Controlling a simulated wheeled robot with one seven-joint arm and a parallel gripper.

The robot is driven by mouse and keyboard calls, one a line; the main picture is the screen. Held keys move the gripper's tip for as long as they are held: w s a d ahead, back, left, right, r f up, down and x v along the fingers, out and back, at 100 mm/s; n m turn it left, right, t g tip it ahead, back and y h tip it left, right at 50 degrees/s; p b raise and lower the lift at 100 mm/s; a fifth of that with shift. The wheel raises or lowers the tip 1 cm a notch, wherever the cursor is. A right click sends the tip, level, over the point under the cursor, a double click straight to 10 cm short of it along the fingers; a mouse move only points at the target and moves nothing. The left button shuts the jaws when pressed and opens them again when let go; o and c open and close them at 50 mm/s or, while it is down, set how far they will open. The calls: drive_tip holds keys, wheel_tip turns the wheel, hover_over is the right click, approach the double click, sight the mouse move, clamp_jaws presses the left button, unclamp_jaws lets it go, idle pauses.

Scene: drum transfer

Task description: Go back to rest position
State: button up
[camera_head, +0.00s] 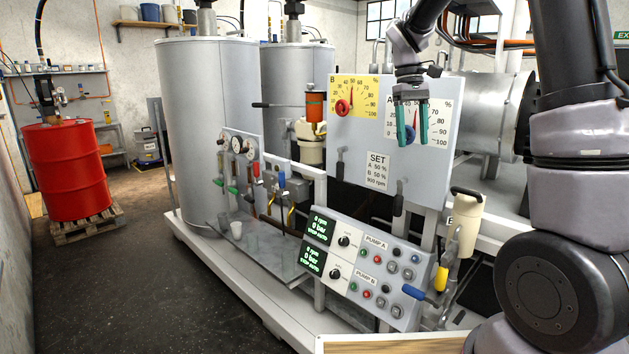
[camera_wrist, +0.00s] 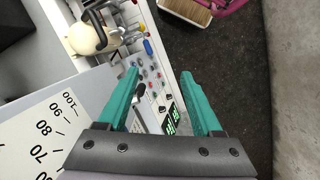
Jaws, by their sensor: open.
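My gripper (camera_head: 411,128) is open and empty, with its two green fingers pointing down in front of the white A dial (camera_head: 435,113) on the grey panel. In the wrist view the two green fingers of my gripper (camera_wrist: 160,85) stand apart with nothing between them. My arm comes in from the upper right in the head view. The yellow B dial (camera_head: 357,97) with a red knob is left of my gripper. I cannot tell whether the fingers touch the blue knob (camera_head: 409,134) just behind them.
The pump control box (camera_head: 361,268) with green displays is below the panel. A cream canister (camera_head: 466,222) stands right of it. Steel tanks (camera_head: 205,135) rise behind, left of the panel. A red drum (camera_head: 66,170) on a pallet is far left, with open floor (camera_head: 150,250) between.

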drive_tip(key=s+r+m+t+y, duration=0.1)
drive_tip(key=s+r+m+t, duration=0.2)
drive_tip(key=s, duration=0.7)
drive_tip(key=s+r+m+t+y, duration=0.2)
drive_tip(key=s+r+m+t, duration=0.2)
drive_tip(key=s, duration=0.7)
drive_tip(key=shift+d+r+m+t, duration=0.15)
drive_tip(key=shift+d+m+t, duration=0.25)
drive_tip(key=shift+t, duration=0.8)
drive_tip(key=shift+s, duration=0.1)
